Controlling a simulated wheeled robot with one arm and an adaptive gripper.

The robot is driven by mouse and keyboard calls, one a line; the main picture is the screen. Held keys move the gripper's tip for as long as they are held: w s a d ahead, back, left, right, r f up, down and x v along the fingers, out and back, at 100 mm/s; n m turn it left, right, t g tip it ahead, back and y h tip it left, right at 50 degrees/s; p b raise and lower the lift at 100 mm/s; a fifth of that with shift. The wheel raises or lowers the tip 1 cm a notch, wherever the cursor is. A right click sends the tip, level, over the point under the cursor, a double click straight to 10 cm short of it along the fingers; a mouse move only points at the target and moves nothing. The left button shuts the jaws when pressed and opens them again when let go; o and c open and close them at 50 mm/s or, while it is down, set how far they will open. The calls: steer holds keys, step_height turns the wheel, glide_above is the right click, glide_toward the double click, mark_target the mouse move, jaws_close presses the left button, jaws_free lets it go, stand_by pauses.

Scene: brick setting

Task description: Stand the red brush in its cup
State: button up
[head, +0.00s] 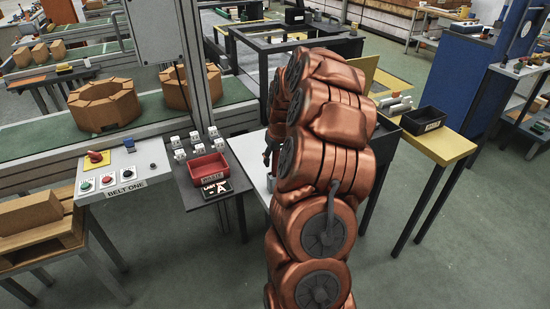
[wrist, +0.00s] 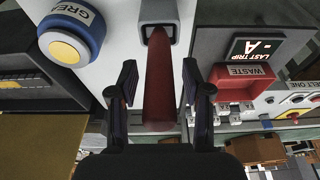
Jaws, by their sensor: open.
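The red brush (wrist: 160,95) shows in the wrist view as a long tapered red shape, its near end broad and its far end narrow. Its far end is at the mouth of a squarish, grey-rimmed cup (wrist: 174,28) and appears to be inside it; how deep is hidden. My gripper (wrist: 159,82) is open, with one dark finger on each side of the brush and a visible gap on both sides. In the head view my copper-coloured arm hides the brush, the cup and most of the gripper.
A blue tin with a yellow centre (wrist: 69,45) stands close to the left finger in the wrist view. The red waste tray (head: 208,167) and a trip sign (head: 217,188) are left of my arm. A black bin (head: 424,120) sits on the yellow table (head: 446,148) at right.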

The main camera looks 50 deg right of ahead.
steer(key=b+v, duration=0.3)
steer(key=v, duration=0.9)
steer(key=s+a+n+y, duration=0.1)
steer(key=s+a+n, duration=0.1)
steer(key=a, duration=1.3)
steer(key=s+a+n+g, duration=0.1)
steer(key=s+a, duration=0.2)
steer(key=a, duration=0.2)
steer(key=s+a+g, duration=0.1)
steer(key=s+a, duration=0.2)
steer(key=a, duration=0.3)
steer(key=s+a+f+g, duration=0.1)
steer(key=s+a+f, duration=0.1)
steer(key=s+a, duration=0.3)
steer(key=s+a+f+g, duration=0.1)
steer(key=s+a+f, duration=0.2)
steer(key=s, duration=1.1)
steer(key=shift+s+a+n, duration=0.2)
steer(key=shift+a+n, duration=0.2)
steer(key=shift+a, duration=0.8)
steer(key=shift+c, duration=0.7)
steer(key=shift+d, duration=0.1)
